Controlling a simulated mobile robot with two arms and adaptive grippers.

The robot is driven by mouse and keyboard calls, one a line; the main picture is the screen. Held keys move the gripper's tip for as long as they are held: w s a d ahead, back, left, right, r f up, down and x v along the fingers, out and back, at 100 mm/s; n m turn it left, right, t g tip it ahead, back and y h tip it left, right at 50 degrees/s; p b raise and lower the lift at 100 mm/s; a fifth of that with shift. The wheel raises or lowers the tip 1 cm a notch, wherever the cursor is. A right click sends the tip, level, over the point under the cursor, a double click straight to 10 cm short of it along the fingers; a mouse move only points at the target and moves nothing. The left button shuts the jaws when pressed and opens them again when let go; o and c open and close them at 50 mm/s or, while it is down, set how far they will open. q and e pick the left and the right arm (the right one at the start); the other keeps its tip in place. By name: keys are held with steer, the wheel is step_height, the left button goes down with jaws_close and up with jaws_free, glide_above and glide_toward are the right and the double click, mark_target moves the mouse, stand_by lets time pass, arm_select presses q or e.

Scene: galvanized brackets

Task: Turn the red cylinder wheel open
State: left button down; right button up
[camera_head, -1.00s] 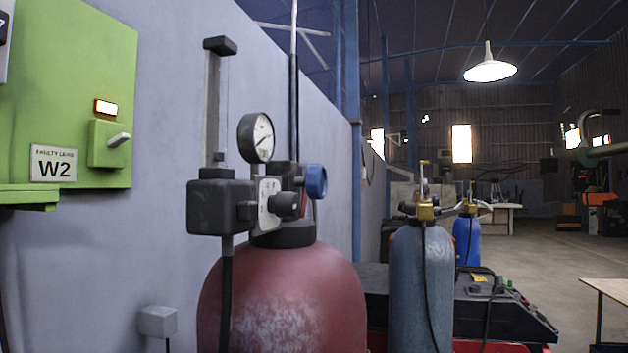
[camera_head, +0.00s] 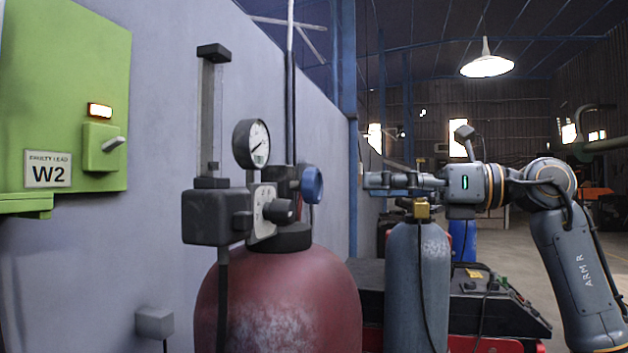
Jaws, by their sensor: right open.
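The red cylinder (camera_head: 285,300) stands at the lower middle of the head view, upright, with its lower part cut off by the frame. Its valve head carries a round pressure gauge (camera_head: 252,144), a dark regulator block (camera_head: 213,217) and a blue round knob (camera_head: 312,185) on the right side. My right gripper (camera_head: 372,181) reaches in from the right, pointing left, open and empty. In the picture its fingertips are to the right of the blue knob, with a gap between. My left gripper is out of view.
A grey-blue cylinder (camera_head: 418,285) with a brass valve (camera_head: 421,208) stands below my right gripper in the picture. A blue cylinder (camera_head: 462,240) is behind. A green panel marked W2 (camera_head: 75,110) hangs on the grey wall (camera_head: 90,270) at left.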

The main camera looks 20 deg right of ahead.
mark_target(320, 184)
steer(key=p+x, duration=0.3)
steer(key=x, duration=0.6)
steer(key=shift+w+a+r, duration=0.15)
steer(key=shift+a, duration=0.15)
steer(key=shift+w+a+p, duration=0.25)
steer(key=shift+a+p, duration=0.05)
steer(key=shift+a, duration=0.05)
steer(key=shift+d, duration=0.1)
steer(key=c, duration=1.2)
